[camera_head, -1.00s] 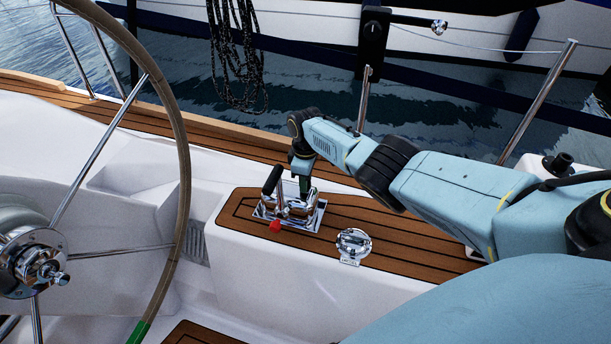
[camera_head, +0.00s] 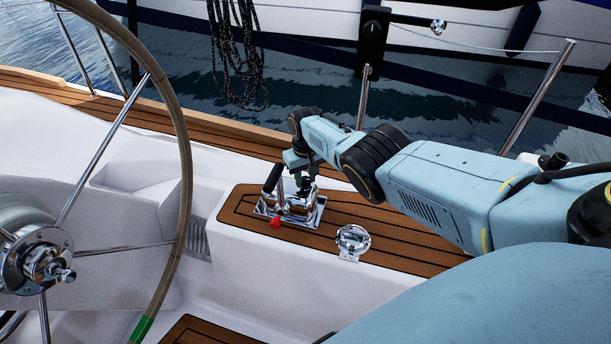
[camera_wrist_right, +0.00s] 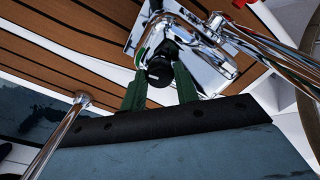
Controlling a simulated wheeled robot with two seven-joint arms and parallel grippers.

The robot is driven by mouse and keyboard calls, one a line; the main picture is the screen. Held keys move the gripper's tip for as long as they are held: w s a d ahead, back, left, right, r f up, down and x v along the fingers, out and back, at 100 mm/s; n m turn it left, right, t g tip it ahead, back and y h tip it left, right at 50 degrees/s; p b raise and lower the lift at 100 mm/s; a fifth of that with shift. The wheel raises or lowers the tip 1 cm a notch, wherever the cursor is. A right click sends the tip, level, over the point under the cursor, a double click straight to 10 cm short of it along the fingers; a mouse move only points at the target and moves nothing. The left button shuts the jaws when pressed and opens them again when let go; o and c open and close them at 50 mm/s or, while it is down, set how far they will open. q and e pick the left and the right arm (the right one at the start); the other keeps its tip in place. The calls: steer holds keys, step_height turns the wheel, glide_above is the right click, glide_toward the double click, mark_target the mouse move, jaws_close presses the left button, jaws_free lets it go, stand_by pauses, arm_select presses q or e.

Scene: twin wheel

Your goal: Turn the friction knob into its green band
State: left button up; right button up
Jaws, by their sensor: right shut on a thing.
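The black friction knob (camera_wrist_right: 160,70) sticks out of the side of the chrome throttle housing (camera_head: 290,208), seen close up in the right wrist view. My right gripper (camera_wrist_right: 160,86) has its two green fingers on either side of the knob, shut on it. My left gripper is not in view.
A black-handled lever (camera_head: 272,180) and a red knob (camera_head: 276,222) are on the housing's near side. A chrome round fitting (camera_head: 353,241) sits on the teak top (camera_head: 400,244). The steering wheel (camera_head: 184,150) stands at left. A metal post (camera_wrist_right: 58,138) stands close in the wrist view.

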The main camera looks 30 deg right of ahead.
mark_target(306, 179)
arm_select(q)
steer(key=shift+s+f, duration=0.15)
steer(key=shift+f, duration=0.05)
arm_select(e)
steer(key=shift+m, duration=0.5)
steer(key=o, duration=1)
steer(key=shift+c, duration=0.2)
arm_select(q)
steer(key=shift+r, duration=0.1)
arm_select(e)
steer(key=shift+r, duration=0.2)
